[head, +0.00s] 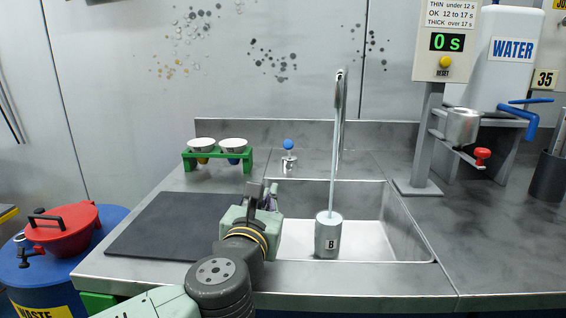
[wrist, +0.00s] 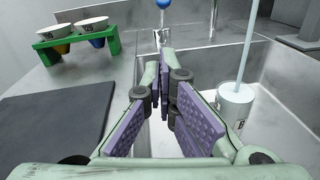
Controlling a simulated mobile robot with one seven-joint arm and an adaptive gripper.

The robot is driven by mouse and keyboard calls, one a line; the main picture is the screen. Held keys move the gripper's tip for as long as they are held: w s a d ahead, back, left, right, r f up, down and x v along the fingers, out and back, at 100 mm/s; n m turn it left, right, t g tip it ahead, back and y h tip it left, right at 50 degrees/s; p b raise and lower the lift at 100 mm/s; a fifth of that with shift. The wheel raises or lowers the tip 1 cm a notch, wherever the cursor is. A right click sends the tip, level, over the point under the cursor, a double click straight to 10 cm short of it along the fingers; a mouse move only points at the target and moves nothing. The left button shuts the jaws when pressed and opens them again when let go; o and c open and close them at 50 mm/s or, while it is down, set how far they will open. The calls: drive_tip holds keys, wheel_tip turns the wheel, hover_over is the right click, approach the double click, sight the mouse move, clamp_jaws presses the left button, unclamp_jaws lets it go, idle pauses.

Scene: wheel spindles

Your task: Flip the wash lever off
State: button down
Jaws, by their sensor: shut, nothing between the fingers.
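A small lever with a blue ball knob (head: 288,145) stands upright on a metal base behind the sink's back left edge. Its knob also shows at the top of the wrist view (wrist: 163,4). I take it to be the wash lever. My gripper (head: 270,192) is over the left side of the sink, in front of the lever and apart from it. In the wrist view its purple-padded fingers (wrist: 163,75) come together at the tips, with nothing between them. The curved tap (head: 341,100) rises behind the sink, right of the lever.
A cup marked B (head: 328,240) stands in the sink basin (head: 385,215); a thin pale line runs from the tap to it, water or a rod. A green rack (head: 218,160) with two cups is left of the lever. A dark mat (head: 165,225) lies flat on the left.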

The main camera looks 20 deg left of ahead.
drive_tip(key=w+a+r+p, duration=0.1)
drive_tip(key=w+r, duration=0.1)
drive_tip(key=w, duration=1)
drive_tip(key=shift+w+a+r+p, duration=0.15)
drive_tip(key=shift+w+a+p, duration=0.15)
drive_tip(key=shift+a+p, duration=0.1)
drive_tip(key=shift+r, duration=0.1)
drive_tip(key=shift+r+p, duration=0.35)
drive_tip(key=shift+p, duration=0.1)
drive_tip(key=shift+w+a+r+p, duration=0.1)
drive_tip(key=shift+w+r+p, duration=0.2)
drive_tip(key=shift+r+p, duration=0.3)
drive_tip(key=w+a+r+p, duration=0.2)
drive_tip(key=w+r+p, duration=0.5)
drive_tip(key=p, duration=0.2)
drive_tip(key=shift+w, duration=0.2)
